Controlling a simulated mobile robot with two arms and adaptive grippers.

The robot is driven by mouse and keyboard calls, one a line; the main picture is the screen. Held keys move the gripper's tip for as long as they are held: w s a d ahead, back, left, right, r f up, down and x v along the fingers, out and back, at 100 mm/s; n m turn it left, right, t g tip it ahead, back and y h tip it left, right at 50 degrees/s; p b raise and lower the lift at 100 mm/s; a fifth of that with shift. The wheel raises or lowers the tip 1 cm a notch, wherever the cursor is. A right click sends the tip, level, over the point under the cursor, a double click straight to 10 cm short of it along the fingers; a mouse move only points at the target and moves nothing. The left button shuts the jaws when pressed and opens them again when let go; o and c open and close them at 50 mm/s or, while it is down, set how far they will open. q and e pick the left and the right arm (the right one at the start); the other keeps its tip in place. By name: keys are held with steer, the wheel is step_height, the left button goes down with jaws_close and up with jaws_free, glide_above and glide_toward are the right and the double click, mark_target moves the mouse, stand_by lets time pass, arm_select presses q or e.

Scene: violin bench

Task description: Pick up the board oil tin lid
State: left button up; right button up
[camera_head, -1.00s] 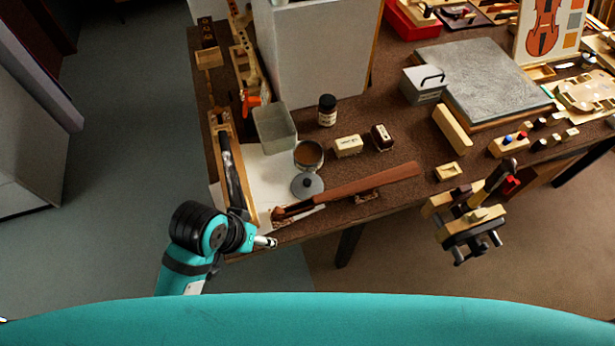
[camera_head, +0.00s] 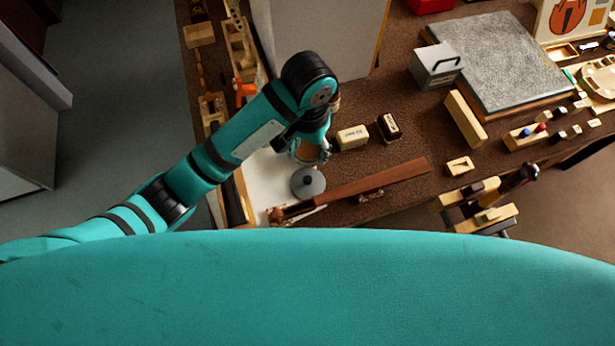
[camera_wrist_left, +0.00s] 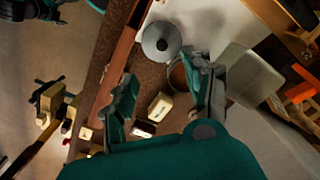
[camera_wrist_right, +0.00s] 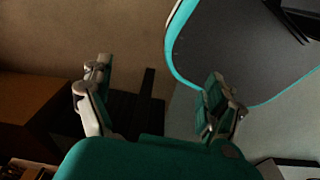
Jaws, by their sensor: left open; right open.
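The board oil tin lid, a round grey disc with a small dark knob (camera_head: 308,182), lies flat on the bench's near-left part. It also shows in the left wrist view (camera_wrist_left: 161,40), beyond the fingertips. The open tin with brown contents (camera_head: 307,152) stands just behind the lid, partly hidden by my left gripper. My left gripper (camera_head: 314,152) is open and hangs over the tin area. In the left wrist view its fingers (camera_wrist_left: 165,78) are spread with nothing held, and one finger overlaps the tin. My right gripper (camera_wrist_right: 157,80) is open and empty, away from the bench.
A long brown fingerboard (camera_head: 375,182) lies right of the lid along the bench's front. A cream block (camera_head: 352,136) and a dark block (camera_head: 389,126) stand behind it. A translucent container (camera_wrist_left: 252,75) is near the tin. A clamp (camera_head: 480,207) is at the front right.

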arm_select(q)
steer(key=p, duration=0.1)
glide_above(307, 179)
step_height(307, 179, down, 6)
steer(key=f, duration=0.3)
steer(key=shift+s+d+f, duration=0.1)
steer(key=shift+s+f, duration=0.15)
steer(key=shift+f, duration=0.15)
steer(key=shift+f+p, duration=0.35)
steer(key=shift+f, duration=0.1)
steer(key=f, duration=0.4)
steer(key=shift+w+f+p, duration=0.25)
steer(key=shift+p, duration=0.1)
steer(key=shift+f, duration=0.15)
arm_select(e)
steer(key=shift+s+d+r, duration=0.1)
steer(key=shift+s+r, duration=0.2)
steer(key=shift+s, duration=0.3)
steer(key=shift+s+r, duration=0.3)
steer(key=shift+s, duration=0.25)
arm_select(q)
steer(key=c, duration=1)
